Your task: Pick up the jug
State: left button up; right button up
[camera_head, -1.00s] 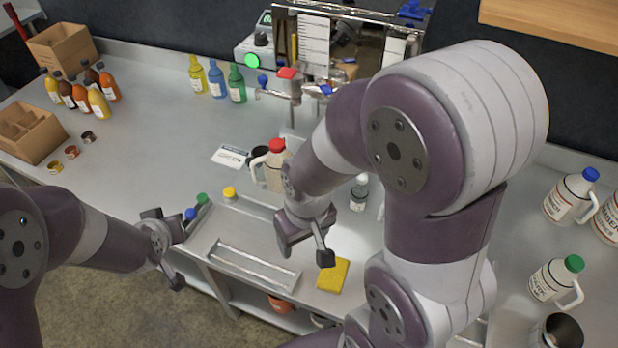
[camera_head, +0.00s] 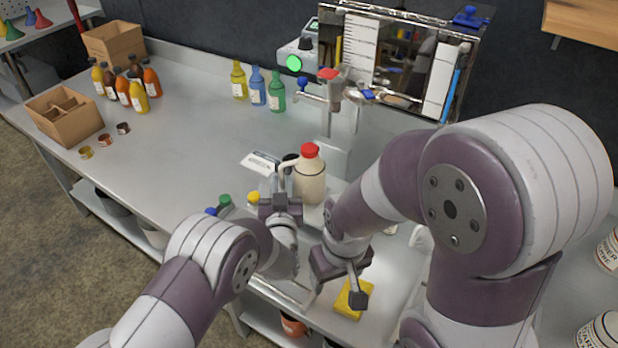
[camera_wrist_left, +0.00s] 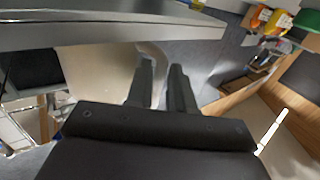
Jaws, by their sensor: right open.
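The jug (camera_head: 310,182) is cream-coloured with a red cap and a handle on its left side. It stands upright near the tap, at the middle of the counter in the head view. My left gripper (camera_head: 279,188) is at the handle side of the jug, with its fingers close together on the handle. In the left wrist view the pale jug (camera_wrist_left: 100,78) is left of the fingers (camera_wrist_left: 162,88), and its handle runs to them. My right gripper (camera_head: 345,282) is open and empty, in front of the jug near a yellow sponge.
A tap with a red top (camera_head: 329,76) rises behind the jug. A yellow sponge (camera_head: 352,300) lies at the front. Coloured bottles (camera_head: 257,88) stand along the back wall, and a cardboard box (camera_head: 64,116) is at the left. The left counter has clear room.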

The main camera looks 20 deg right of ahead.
pick_arm(q)
jog(key=shift+x, duration=0.85)
jog(key=shift+s, duration=0.1)
grip_shut()
dwell(0.6)
jog(key=shift+r, duration=0.15)
